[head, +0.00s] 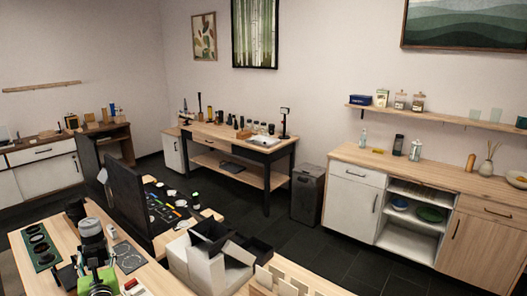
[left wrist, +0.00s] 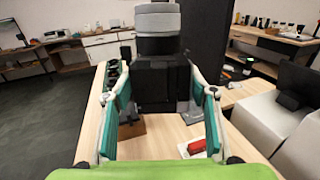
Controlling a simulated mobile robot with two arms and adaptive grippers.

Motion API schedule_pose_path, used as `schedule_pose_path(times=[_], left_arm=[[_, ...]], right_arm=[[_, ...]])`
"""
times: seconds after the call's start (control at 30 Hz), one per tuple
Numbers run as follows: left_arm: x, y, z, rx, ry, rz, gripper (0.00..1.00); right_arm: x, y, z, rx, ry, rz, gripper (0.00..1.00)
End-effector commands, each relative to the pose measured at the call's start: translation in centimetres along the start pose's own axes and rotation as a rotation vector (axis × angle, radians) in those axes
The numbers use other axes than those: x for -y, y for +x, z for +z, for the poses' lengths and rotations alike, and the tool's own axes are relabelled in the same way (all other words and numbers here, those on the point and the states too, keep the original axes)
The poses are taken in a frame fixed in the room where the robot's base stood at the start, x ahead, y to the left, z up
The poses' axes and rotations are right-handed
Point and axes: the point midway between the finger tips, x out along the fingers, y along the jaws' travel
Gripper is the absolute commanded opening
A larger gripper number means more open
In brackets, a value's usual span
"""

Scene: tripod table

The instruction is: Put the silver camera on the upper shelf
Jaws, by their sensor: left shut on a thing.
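The silver camera (head: 91,228), grey-silver on top with a black body, is above the near wooden table (head: 155,274) at lower left in the head view. In the left wrist view its silver top (left wrist: 158,20) and black body (left wrist: 155,82) stand between the teal finger pads. My left gripper (head: 96,268), with green parts, is shut on it; the fingers reach along both sides of the body. The underside is hidden, so I cannot tell its clearance from the table. A long wooden wall shelf (head: 455,120) is at right, above a counter. My right gripper is not in view.
The wall shelf holds a blue box (head: 360,99), glass jars (head: 418,102) and cups. A green mat with dark rings (head: 40,246) lies beside the camera. A dark upright panel (head: 126,198) and white open boxes (head: 205,262) stand close by. Dark floor (head: 275,238) lies beyond.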

Motion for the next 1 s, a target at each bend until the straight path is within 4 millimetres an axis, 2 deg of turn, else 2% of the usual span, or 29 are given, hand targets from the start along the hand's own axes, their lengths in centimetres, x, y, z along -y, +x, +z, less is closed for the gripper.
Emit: schedule_pose_path(times=[0.03,0.4,0.77,1.0], left_arm=[[-0.5,0.1,0.8,0.01,-0.004,0.025,0.0],[-3.7,-0.1,1.7,0.009,-0.003,0.158,0.0],[-2.8,-1.9,1.1,0.009,0.0,0.118,0.0],[-1.5,-4.4,0.5,0.009,0.001,0.063,0.0]], right_arm=[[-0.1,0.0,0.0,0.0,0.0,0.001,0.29],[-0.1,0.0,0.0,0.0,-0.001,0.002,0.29],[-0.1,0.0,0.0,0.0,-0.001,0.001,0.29],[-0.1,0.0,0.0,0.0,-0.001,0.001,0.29]])
